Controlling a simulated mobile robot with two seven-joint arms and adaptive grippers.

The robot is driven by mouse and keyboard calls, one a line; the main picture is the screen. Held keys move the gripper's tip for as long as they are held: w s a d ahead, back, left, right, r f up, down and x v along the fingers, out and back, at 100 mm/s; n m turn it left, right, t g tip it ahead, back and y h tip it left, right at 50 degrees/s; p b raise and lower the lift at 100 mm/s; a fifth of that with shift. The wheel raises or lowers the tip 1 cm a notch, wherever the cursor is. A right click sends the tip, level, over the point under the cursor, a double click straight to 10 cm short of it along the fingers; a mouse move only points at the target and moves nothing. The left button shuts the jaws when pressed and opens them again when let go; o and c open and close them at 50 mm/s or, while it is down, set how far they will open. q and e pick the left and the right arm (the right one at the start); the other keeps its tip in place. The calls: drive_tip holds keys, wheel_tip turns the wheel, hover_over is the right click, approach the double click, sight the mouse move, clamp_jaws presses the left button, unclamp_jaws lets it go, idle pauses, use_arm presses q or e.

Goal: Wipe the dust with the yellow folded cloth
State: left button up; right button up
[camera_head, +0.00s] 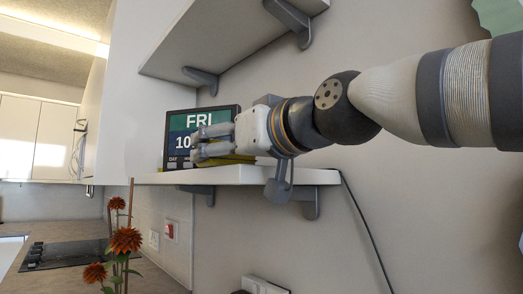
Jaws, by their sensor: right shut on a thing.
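My right gripper (198,144) reaches in from the right, low over the lower white shelf (305,176). It is shut on the yellow folded cloth (232,160), which shows as a thin yellow strip under and beside the fingers, just above the shelf's surface. Much of the cloth is hidden behind the gripper. I cannot make out any dust, as the shelf top is seen almost edge-on. My left gripper is not in view.
A dark calendar display (178,128) reading FRI stands behind the fingers, very close to them. An upper shelf (215,38) with grey brackets hangs above. Orange flowers (126,241) rise below left, and a black cable hangs from the lower shelf's right end.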

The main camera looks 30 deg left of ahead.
drive_tip(key=shift+w+d+f, duration=0.15)
drive_tip(key=shift+w+d, duration=0.05)
drive_tip(key=shift+w, duration=0.4)
drive_tip(key=shift+w+d+f, duration=0.1)
drive_tip(key=shift+w+d, duration=0.1)
drive_tip(key=shift+w, duration=0.35)
drive_tip(key=shift+w+d+r, duration=0.15)
drive_tip(key=shift+w+r, duration=0.05)
drive_tip(key=shift+w+d+b, duration=0.2)
drive_tip(key=shift+w, duration=0.3)
drive_tip(key=shift+w+d+b, duration=0.2)
drive_tip(key=shift+w, duration=0.25)
drive_tip(key=shift+w+d+r, duration=0.15)
drive_tip(key=shift+w+d, duration=0.1)
drive_tip(key=shift+w, duration=0.35)
drive_tip(key=shift+w+d, duration=0.35)
drive_tip(key=shift+w, duration=0.4)
drive_tip(key=shift+w+d, duration=0.3)
drive_tip(key=shift+w, duration=0.4)
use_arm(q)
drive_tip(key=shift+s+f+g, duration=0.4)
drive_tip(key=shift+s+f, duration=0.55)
